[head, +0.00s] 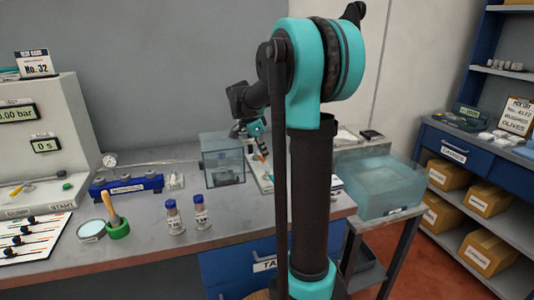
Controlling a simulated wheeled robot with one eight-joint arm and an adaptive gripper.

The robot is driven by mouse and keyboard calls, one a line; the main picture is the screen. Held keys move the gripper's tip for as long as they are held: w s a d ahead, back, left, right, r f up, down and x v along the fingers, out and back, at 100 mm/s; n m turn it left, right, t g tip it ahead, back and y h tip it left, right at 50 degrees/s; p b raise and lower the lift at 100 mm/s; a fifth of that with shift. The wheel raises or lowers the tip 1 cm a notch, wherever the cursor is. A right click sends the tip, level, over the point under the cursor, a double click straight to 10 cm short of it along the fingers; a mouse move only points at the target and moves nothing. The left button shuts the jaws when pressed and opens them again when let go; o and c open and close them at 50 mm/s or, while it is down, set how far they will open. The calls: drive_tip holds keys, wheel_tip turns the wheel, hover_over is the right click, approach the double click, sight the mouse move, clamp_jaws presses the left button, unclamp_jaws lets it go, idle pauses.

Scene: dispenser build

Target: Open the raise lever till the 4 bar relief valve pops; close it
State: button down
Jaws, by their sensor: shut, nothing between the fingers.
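The test rig (55,140), a pale cabinet with a "No. 32" sign on top, stands at the left of the bench. Its displays read about 0.00 bar (15,114) and 0 s (45,145). A small lever with a yellow tip (17,190) lies on its front ledge; I cannot tell whether it is the raise lever. A green button (67,186) sits to its right. I cannot pick out the relief valve. My gripper (262,153) is shut and empty, beside the clear box, well right of the rig and partly hidden by my arm.
A clear box (222,160), a blue block (126,186) with a gauge (109,160) behind it, two blue-capped bottles (175,217) and a green-based tool (117,228) stand on the bench. A translucent tub (378,185) is at right. Bare bench shows in front.

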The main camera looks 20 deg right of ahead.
drive_tip(key=shift+a, duration=0.2)
idle(0.4)
drive_tip(key=shift+d, duration=0.1)
drive_tip(key=shift+d, duration=0.25)
wheel_tip(320, 180, up, 10)
idle(0.4)
drive_tip(key=shift+a, duration=0.1)
